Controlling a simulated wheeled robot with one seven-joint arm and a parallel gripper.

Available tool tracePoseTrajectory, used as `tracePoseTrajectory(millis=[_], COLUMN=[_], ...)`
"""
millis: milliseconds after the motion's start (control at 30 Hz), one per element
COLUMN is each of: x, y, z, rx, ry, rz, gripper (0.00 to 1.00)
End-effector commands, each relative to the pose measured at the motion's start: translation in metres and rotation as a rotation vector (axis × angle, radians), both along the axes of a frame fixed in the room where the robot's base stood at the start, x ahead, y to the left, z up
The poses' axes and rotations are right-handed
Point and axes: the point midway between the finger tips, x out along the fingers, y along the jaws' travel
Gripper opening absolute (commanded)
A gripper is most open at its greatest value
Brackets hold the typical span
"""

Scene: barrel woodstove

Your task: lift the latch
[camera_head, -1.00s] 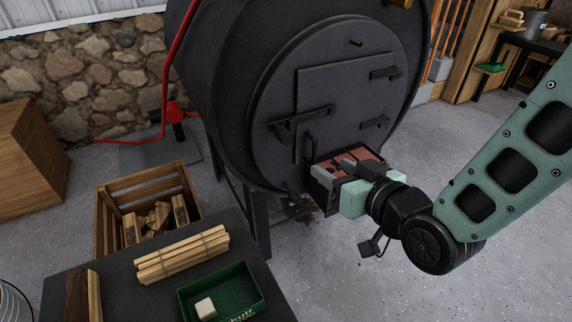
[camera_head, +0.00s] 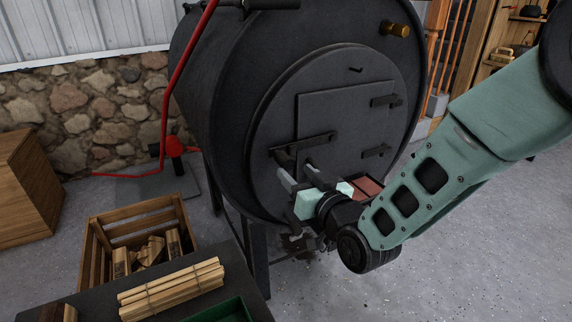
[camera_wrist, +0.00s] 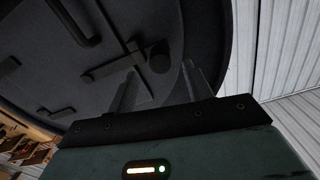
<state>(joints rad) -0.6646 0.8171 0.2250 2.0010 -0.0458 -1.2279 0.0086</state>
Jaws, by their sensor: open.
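The latch (camera_head: 303,143) is a dark bar on the left side of the square door (camera_head: 340,120) in the stove's round front. It lies nearly level in the head view. In the wrist view the latch (camera_wrist: 112,66) runs toward a round dark end piece, which shows between my two fingertips and a little beyond them. My gripper (camera_head: 297,172) is open and empty, just below the latch's left end in the head view. No clear contact shows. The door's handle (camera_wrist: 75,22) shows in the wrist view; in the head view my gripper mostly covers it.
The black barrel stove (camera_head: 225,110) stands in front of me. A wooden crate (camera_head: 140,218) and bundled sticks (camera_head: 172,288) are at lower left.

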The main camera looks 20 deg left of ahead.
Motion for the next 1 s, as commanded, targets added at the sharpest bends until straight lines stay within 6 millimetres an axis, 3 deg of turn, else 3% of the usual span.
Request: tracePoseTrajectory(millis=[300, 733, 767, 900, 933, 1000], x=[0.032, 0.038, 0.038, 0.038, 0.038, 0.038], y=[0.038, 0.045, 0.045, 0.045, 0.045, 0.045], z=[0.000, 0.000, 0.000, 0.000, 0.000, 0.000], rx=[0.002, -0.001, -0.001, 0.000, 0.000, 0.000], ry=[-0.001, 0.001, 0.001, 0.000, 0.000, 0.000], rz=[0.001, 0.000, 0.000, 0.000, 0.000, 0.000], gripper=[0.51, 0.51, 0.45, 0.06, 0.00, 0.00])
